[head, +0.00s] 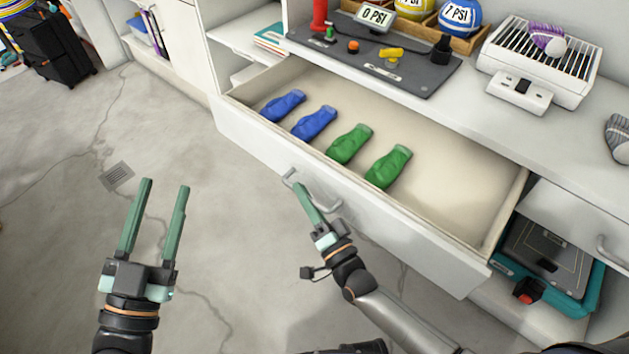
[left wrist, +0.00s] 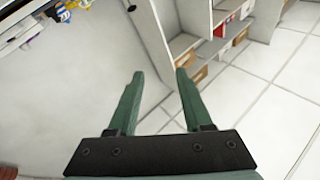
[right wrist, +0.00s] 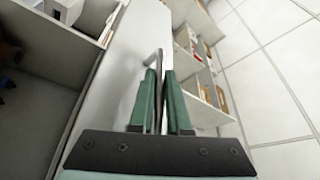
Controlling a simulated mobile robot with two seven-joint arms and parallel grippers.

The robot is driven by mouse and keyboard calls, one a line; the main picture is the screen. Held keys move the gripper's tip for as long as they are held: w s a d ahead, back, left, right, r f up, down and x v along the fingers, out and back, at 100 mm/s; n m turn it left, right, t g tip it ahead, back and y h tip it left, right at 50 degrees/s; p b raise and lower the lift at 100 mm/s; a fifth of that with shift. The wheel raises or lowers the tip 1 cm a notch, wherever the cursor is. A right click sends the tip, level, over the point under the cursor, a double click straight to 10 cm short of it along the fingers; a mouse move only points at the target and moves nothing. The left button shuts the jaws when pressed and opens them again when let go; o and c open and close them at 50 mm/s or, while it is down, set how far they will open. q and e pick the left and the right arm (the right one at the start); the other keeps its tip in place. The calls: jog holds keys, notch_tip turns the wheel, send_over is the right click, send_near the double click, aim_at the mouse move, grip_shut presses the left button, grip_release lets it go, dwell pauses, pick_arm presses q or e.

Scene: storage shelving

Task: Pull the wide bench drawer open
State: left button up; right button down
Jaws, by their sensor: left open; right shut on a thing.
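The wide bench drawer (head: 400,235) stands pulled out from the bench, its inside showing. Two blue folded items (head: 314,123) and two green ones (head: 388,167) lie in it. Its bar handle (head: 326,207) is on the middle of the drawer front. My right gripper (head: 303,193) is at the handle, and in the right wrist view its fingers (right wrist: 160,100) are closed on the handle bar (right wrist: 158,62). My left gripper (head: 166,183) is open and empty over the floor, left of the drawer. It also shows open in the left wrist view (left wrist: 160,85).
On the bench top are a dark mat (head: 375,55) with small parts, a tray of balls (head: 460,40) and a white grill-like box (head: 540,60).

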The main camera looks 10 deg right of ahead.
pick_arm(q)
jog(key=shift+a+f+n+g+y, duration=0.15)
jog(key=shift+a+f, duration=0.05)
jog(key=shift+f, duration=0.3)
jog(key=shift+a+f+n+g+y, duration=0.15)
jog(key=shift+a+f, duration=0.05)
jog(key=shift+f, duration=0.25)
pick_arm(e)
jog(key=shift+s+a, duration=0.7)
jog(key=shift+a, duration=0.1)
jog(key=c, duration=0.9)
grip_release()
